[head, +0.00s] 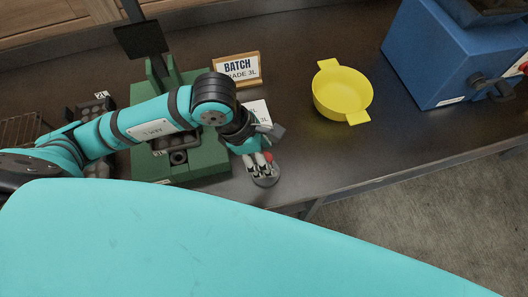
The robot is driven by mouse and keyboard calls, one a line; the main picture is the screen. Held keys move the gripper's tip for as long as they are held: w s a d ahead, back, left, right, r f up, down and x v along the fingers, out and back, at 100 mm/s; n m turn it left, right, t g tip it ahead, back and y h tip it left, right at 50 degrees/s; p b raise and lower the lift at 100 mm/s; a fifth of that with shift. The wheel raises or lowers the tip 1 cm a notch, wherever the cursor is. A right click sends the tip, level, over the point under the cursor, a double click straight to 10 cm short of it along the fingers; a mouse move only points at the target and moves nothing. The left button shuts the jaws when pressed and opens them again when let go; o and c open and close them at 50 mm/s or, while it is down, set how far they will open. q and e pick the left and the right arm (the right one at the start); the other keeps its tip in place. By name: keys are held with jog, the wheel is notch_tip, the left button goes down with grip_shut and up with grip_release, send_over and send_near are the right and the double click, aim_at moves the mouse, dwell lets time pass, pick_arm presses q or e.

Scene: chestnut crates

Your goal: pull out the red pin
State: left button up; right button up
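A small red piece (268,157), which looks like the head of the red pin, shows right at the fingers of my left gripper (262,168). Below it is a round grey base (265,181) near the front edge of the dark table. My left arm comes in from the left and points down there. The fingers cover part of the base and most of whatever the red piece belongs to. I cannot tell whether the fingers are closed on it or only beside it. My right gripper is not in view.
A green machine (200,160) stands under and behind my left arm. A "BATCH" sign (237,69) and a white card (258,111) are behind the gripper. A yellow two-handled bowl (342,92) and a blue machine (430,60) stand to the right. The tabletop between gripper and bowl is clear.

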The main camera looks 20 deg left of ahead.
pick_arm(q)
jog(key=shift+r, duration=0.1)
jog(key=v, duration=1.2)
dwell(0.4)
